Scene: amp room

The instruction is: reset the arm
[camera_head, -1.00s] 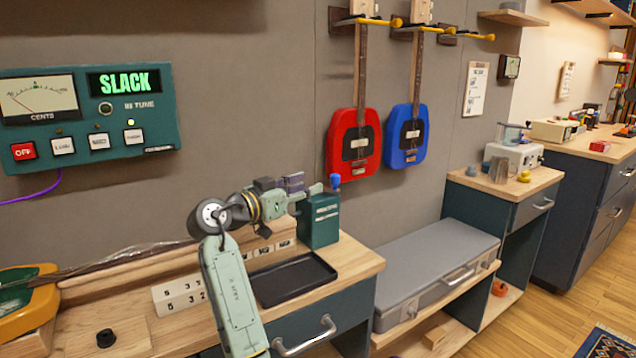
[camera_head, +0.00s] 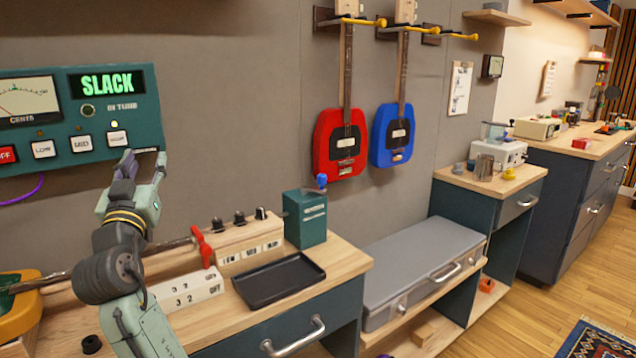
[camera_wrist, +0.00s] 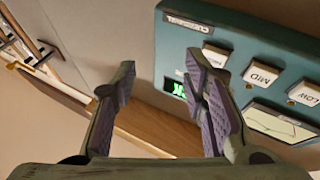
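My gripper (camera_head: 142,160) is raised in front of the lower right corner of the teal tuner panel (camera_head: 150,112) in the head view. In the wrist view its two purple-padded fingers (camera_wrist: 163,85) stand apart with nothing between them, so it is open and empty. The tuner panel (camera_wrist: 205,40) appears upside down behind the fingers, and one finger covers part of its lit display. My arm rises from the bottom left over the workbench.
The workbench holds a wooden block with black knobs (camera_head: 240,243), a red lever (camera_head: 203,246), a white number block (camera_head: 190,290), a black tray (camera_head: 280,280) and a green box (camera_head: 305,218). Red (camera_head: 340,142) and blue (camera_head: 393,135) guitars hang on the wall. A grey case (camera_head: 420,270) lies right.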

